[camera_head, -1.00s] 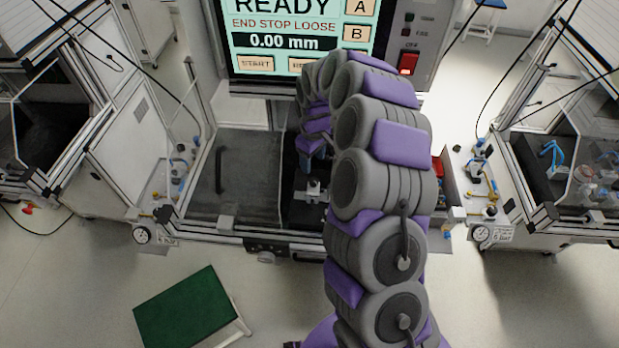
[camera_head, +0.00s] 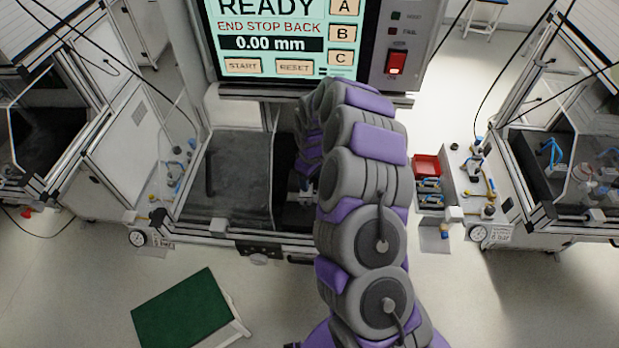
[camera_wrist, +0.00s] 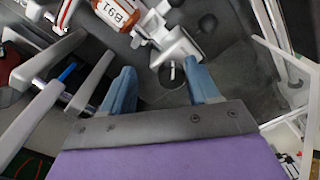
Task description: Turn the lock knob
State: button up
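In the wrist view my gripper (camera_wrist: 163,83) has its two blue fingers spread apart, with nothing visibly clasped. Beyond and between the fingertips is a dark round part with a short white mark (camera_wrist: 172,73), which may be the lock knob; I cannot tell whether a finger touches it. In the head view my arm hides the gripper and most of the fixture. The screen (camera_head: 268,30) reads READY, END STOP BACK, 0.00 mm.
Pale bars (camera_wrist: 40,115) run close to the left finger.

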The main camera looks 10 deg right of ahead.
jog(key=shift+c, duration=0.7)
jog(key=shift+w+a, duration=0.1)
jog(key=shift+a, duration=1.1)
jog(key=c, duration=0.4)
jog(key=shift+a, duration=0.15)
jog(key=shift+c, duration=1.8)
jog(key=shift+d, duration=0.8)
jog(key=shift+a+m, duration=0.2)
jog(key=shift+m, duration=0.5)
jog(key=m+p, duration=0.1)
jog(key=m, duration=0.7)
jog(key=shift+s+f, duration=0.1)
jog(key=shift+s, duration=0.1)
jog(key=m, duration=0.4)
jog(key=shift+w+m, duration=0.1)
jog(key=shift+m, duration=1.7)
jog(key=shift+m, duration=0.3)
